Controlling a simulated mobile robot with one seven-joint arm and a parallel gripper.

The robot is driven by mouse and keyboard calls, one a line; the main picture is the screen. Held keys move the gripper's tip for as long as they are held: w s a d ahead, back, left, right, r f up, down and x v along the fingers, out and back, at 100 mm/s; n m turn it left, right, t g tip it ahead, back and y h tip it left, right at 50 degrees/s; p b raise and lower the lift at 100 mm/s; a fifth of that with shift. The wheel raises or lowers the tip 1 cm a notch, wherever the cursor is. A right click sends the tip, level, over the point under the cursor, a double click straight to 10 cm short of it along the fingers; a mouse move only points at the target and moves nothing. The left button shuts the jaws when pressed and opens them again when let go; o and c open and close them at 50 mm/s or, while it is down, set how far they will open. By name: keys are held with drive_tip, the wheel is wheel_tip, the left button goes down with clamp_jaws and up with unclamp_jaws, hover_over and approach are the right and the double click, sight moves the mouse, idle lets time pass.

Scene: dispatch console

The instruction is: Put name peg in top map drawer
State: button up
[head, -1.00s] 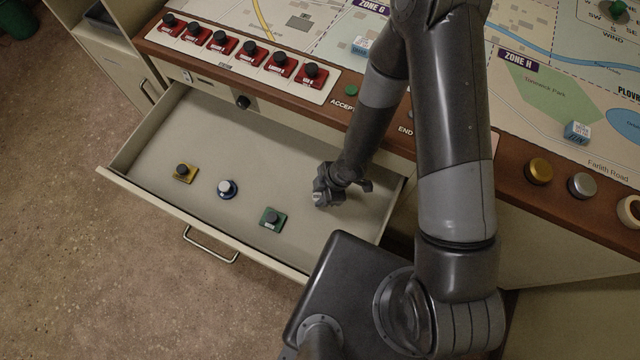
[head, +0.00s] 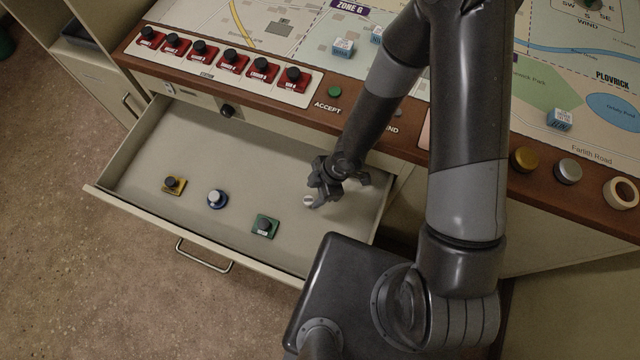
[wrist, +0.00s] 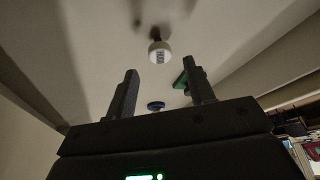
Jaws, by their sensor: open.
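The top map drawer (head: 150,150) is pulled open below the console. A small white peg with a printed label (wrist: 159,52), which looks like the name peg, is on the drawer floor towards the right. It also shows in the head view (head: 308,201), partly covered by my gripper (head: 320,192). In the wrist view the peg is just beyond my open fingertips (wrist: 160,72), apart from both. Its dark part shows behind the white face; I cannot tell whether it stands upright.
A yellow peg (head: 174,185), a blue-and-white peg (head: 217,198) and a green peg (head: 265,227) stand in the drawer. Several red pegs with black knobs (head: 232,62) line the console's edge above. The drawer's back left is clear.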

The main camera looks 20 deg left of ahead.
drive_tip(key=shift+v, duration=1.55)
drive_tip(key=shift+r, duration=0.15)
wheel_tip(320, 180, up, 10)
drive_tip(key=w+d+t+h, duration=0.2)
drive_tip(key=d+t+h, duration=0.1)
drive_tip(key=w+d+r+m+t+h, duration=0.2)
drive_tip(key=w+d+r+m+h, duration=0.15)
drive_tip(key=d+r+m, duration=1.4)
drive_tip(key=s+d+r+m+t+y, duration=0.1)
drive_tip(key=d+r+m, duration=0.2)
drive_tip(key=r, duration=0.3)
drive_tip(key=s+d+r+m+t+y, duration=0.1)
drive_tip(key=d+r+m+t, duration=0.1)
drive_tip(key=d+r+m, duration=0.2)
wheel_tip(320, 180, up, 4)
drive_tip(key=shift+s+d+f+y, duration=0.25)
drive_tip(key=shift+s+d+y, duration=0.05)
drive_tip(key=shift+d+y, duration=0.05)
